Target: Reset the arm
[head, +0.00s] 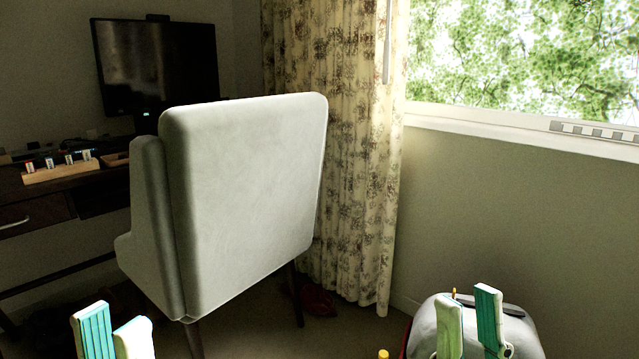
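My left gripper (113,335) is at the bottom left. Its two teal and white fingers point up with a narrow gap between them, and nothing shows between them. My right gripper (469,320) is at the bottom right, its fingers also pointing up and apart, with nothing held between them. It is in front of a rounded grey-white thing (520,335), perhaps the suitcase, whose lower part is cut off by the frame. The arms behind both grippers are out of view.
A pale chair (245,190) stands in the middle left, before a dark desk (40,213) with a monitor (158,68) and a rack of small items (62,168). A curtain (335,150) hangs beside the window (520,55). A red item (312,298) lies on the floor.

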